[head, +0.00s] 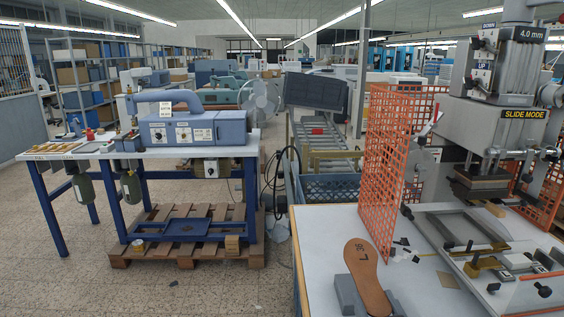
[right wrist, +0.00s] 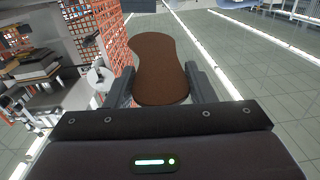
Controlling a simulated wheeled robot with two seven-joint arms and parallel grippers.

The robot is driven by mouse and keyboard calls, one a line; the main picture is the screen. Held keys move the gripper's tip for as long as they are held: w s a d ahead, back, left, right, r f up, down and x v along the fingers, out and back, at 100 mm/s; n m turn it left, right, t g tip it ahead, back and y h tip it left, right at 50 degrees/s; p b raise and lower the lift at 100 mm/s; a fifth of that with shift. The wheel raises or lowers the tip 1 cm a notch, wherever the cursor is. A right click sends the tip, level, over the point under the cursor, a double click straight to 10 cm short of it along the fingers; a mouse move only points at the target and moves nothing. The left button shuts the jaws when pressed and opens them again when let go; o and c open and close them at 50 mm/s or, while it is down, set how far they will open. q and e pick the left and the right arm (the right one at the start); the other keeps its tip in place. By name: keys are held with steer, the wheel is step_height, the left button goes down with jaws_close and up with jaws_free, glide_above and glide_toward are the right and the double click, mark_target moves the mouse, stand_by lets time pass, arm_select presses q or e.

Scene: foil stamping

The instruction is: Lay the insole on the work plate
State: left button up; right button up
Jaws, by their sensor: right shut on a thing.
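The insole (head: 366,268) is brown and sole-shaped, with dark marks on its upper face. It stands tilted up in my right gripper (head: 369,294), low in the middle of the head view. In the right wrist view the insole (right wrist: 160,62) sits between the two grey fingers (right wrist: 160,84), its far end sticking out beyond them. A grey framed plate (head: 437,229), seemingly the work plate, lies on the machine table to the right of the insole. The insole is apart from it. My left gripper is not in view.
An orange mesh guard (head: 390,160) stands upright behind the insole, left of the plate. The stamping press head (head: 481,184) hangs over the right part of the table (head: 325,228). Clamps and small dark pieces lie around the plate. The table's left part is mostly clear.

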steer(key=s+d+f+h, duration=0.1)
steer(key=s+f, duration=0.2)
steer(key=f, duration=0.2)
steer(key=shift+y, duration=0.7)
steer(key=w+r, duration=0.1)
steer(key=r, duration=0.1)
steer(key=w+r, duration=0.1)
steer(key=r, duration=0.2)
steer(key=w+a+r, duration=0.1)
steer(key=w+r, duration=0.1)
steer(key=shift+w+a+r, duration=0.1)
steer(key=shift+r, duration=0.3)
step_height(320, 180, up, 9)
steer(key=w+n+y, duration=0.1)
steer(key=w, duration=0.1)
steer(key=shift+w+r, duration=0.15)
steer(key=shift+w, duration=0.05)
steer(key=shift+a, duration=0.1)
step_height(320, 180, down, 16)
steer(key=shift+p, duration=0.5)
step_height(320, 180, down, 4)
steer(key=shift+r+p, duration=0.25)
steer(key=shift+p, duration=0.4)
steer(key=shift+f, duration=0.1)
